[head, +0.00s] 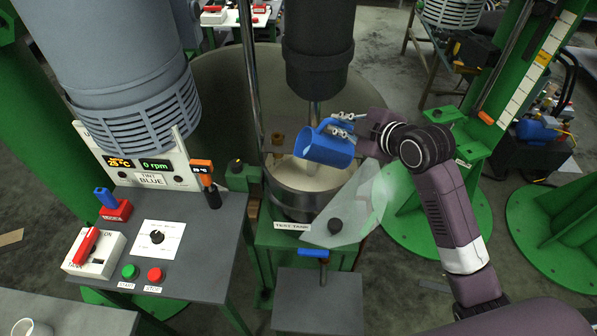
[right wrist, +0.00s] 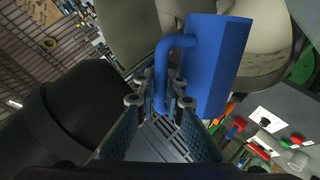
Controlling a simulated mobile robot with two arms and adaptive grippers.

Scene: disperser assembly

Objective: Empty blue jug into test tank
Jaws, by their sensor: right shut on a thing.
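The blue jug (head: 325,149) is held above the open test tank (head: 300,210), in front of the dark mixer shaft. It looks tilted, with its mouth toward the left. My right gripper (head: 343,122) is shut on the jug's handle. In the right wrist view the fingers (right wrist: 160,98) close around the blue handle, and the jug body (right wrist: 215,62) is beyond them. Pale contents show inside the tank below the jug. The inside of the jug is hidden, and I see no clear stream of liquid. My left gripper is not in view.
A dark mixer column (head: 318,55) hangs over the tank, close to the jug. A clear guard (head: 350,210) stands at the tank's front right. The control table (head: 205,255) with switches and a display is at the left.

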